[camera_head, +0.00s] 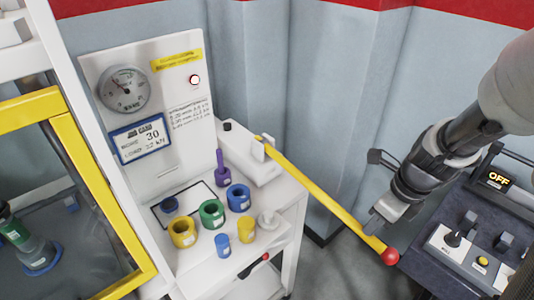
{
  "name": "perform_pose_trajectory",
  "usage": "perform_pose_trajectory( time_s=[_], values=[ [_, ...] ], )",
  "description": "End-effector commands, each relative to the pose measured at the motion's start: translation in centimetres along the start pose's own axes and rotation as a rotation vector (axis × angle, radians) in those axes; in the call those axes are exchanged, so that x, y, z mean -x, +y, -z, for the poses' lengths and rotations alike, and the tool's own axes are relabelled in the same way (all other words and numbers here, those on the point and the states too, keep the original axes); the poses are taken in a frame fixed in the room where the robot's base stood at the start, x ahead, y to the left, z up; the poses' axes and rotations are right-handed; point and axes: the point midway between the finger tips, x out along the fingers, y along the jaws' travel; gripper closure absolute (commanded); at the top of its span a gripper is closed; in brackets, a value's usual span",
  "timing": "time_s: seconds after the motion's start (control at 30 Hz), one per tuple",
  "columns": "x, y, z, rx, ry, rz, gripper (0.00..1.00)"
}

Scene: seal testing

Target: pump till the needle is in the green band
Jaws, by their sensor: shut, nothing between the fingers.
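The round gauge (124,90) is on the white panel at the upper left. Its needle appears to point to the upper left; the band colours are too small to tell. The pump (252,158) is a white block on the cart top. Its long yellow lever (318,190) slopes down to the right and ends in a red ball (390,256). My gripper (374,226) is shut and empty, close to the lever just above the ball end. I cannot tell whether it touches the lever.
Several coloured rings, such as the green ring (212,213), stand on the cart top. A card (141,139) reads 30. A control box (470,245) with an OFF display is at the right. A yellow-framed enclosure (108,200) stands at the left.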

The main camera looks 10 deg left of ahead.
Motion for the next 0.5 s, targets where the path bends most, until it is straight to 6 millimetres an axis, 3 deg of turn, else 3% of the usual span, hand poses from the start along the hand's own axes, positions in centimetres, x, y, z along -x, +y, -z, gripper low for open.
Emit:
perform_pose_trajectory(
  time_s=[0.37,0.5],
  values=[
    [-0.8,0.0,0.3,-0.001,0.002,-0.001,1.0],
    [0.3,0.0,0.0,-0.001,0.001,-0.001,1.0]
  ],
)
